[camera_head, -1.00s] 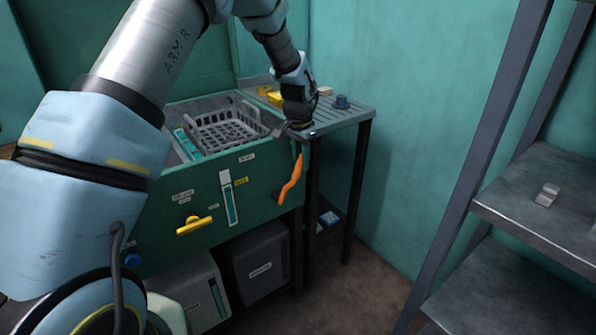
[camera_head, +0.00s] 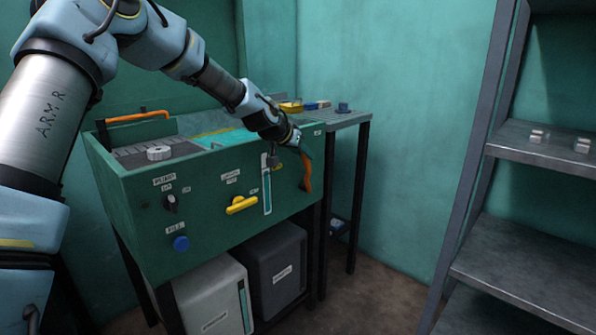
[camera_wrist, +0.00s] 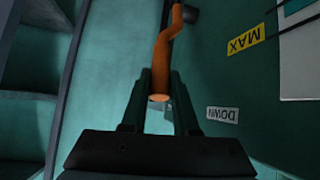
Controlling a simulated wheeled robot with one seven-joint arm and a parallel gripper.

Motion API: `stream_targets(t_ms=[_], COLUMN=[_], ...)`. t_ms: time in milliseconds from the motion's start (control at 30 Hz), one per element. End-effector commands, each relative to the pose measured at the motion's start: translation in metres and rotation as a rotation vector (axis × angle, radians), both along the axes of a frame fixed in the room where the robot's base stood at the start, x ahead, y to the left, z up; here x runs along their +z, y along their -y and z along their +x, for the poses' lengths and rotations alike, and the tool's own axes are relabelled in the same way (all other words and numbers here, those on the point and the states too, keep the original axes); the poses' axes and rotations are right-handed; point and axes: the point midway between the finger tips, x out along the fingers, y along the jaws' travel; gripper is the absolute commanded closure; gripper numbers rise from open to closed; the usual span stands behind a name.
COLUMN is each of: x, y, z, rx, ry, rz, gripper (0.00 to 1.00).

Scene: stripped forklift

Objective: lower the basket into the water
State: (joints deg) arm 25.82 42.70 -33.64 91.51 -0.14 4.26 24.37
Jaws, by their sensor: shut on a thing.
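The green tank (camera_head: 215,190) holds turquoise water (camera_head: 228,138) in its right part. The basket cannot be made out in either current view; my arm covers part of the tank's opening. An orange lever (camera_head: 307,176) is on the tank's right side. My gripper (camera_head: 300,153) is at that lever. In the wrist view, my gripper (camera_wrist: 162,80) is shut on the orange lever (camera_wrist: 163,45), with the lever's end between the two fingers. A white "DOWN" label (camera_wrist: 222,114) and a yellow "MAX" label (camera_wrist: 245,41) are on the tank wall beside it.
A slatted side table (camera_head: 345,119) with small items stands right of the tank. The tank front has a yellow handle (camera_head: 241,205), a black knob (camera_head: 172,203) and a blue button (camera_head: 181,243). A metal shelf (camera_head: 545,150) stands at the right. Floor between is clear.

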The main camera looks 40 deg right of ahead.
Motion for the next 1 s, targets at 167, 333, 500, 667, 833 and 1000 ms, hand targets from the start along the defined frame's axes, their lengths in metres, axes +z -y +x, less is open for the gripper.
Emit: stream_targets(t_ms=[167, 333, 500, 667, 833, 1000], x=[-0.016, -0.018, -0.019, -0.019, -0.019, -0.019], y=[-0.011, -0.019, -0.024, -0.026, -0.027, -0.027], z=[-0.001, -0.003, -0.005, -0.006, -0.006, -0.006], rx=[0.002, 0.002, 0.002, 0.0, 0.0, 0.0], ry=[0.017, 0.03, 0.038, 0.042, 0.042, 0.042], rz=[-0.09, -0.155, -0.197, -0.216, -0.223, -0.222], gripper=[1.0, 1.0, 1.0, 1.0, 1.0, 1.0])
